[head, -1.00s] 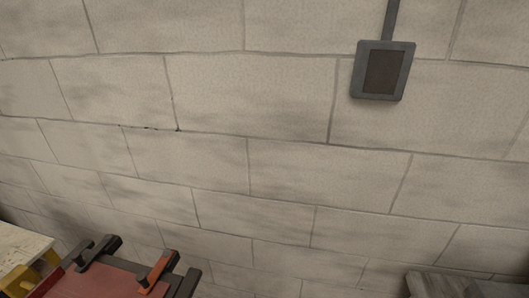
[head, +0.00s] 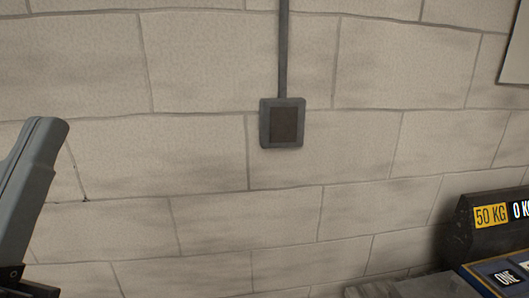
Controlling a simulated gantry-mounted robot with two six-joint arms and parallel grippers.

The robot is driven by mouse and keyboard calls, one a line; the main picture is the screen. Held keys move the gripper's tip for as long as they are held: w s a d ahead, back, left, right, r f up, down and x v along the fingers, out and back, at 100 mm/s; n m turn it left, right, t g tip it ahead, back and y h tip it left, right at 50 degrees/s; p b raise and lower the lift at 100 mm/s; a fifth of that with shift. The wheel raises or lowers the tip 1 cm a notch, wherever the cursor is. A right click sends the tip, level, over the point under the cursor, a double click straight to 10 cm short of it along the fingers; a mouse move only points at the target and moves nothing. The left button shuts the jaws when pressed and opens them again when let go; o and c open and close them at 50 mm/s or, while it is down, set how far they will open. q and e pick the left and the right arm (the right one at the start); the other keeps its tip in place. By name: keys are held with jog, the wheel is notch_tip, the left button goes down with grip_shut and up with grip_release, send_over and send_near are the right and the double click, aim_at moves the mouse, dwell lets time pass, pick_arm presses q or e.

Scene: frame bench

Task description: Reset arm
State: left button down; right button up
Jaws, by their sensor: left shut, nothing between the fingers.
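My left gripper (head: 42,140) shows at the left edge of the head view as a grey, upright, slightly tilted shape with a dark mount at its lower end. It is shut and empty, in front of the block wall and touching nothing that I can see. The rest of the left arm is outside the picture. My right gripper is not in view.
A pale block wall (head: 215,225) fills most of the view, with a grey wall box (head: 282,123) and conduit.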

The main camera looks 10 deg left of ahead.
pick_arm(q)
notch_tip(320, 180, up, 38)
jog(key=h+p, duration=0.1)
jog(key=p, duration=3.7)
jog(key=shift+d+f+h, duration=0.2)
jog(key=shift+d+h, duration=0.1)
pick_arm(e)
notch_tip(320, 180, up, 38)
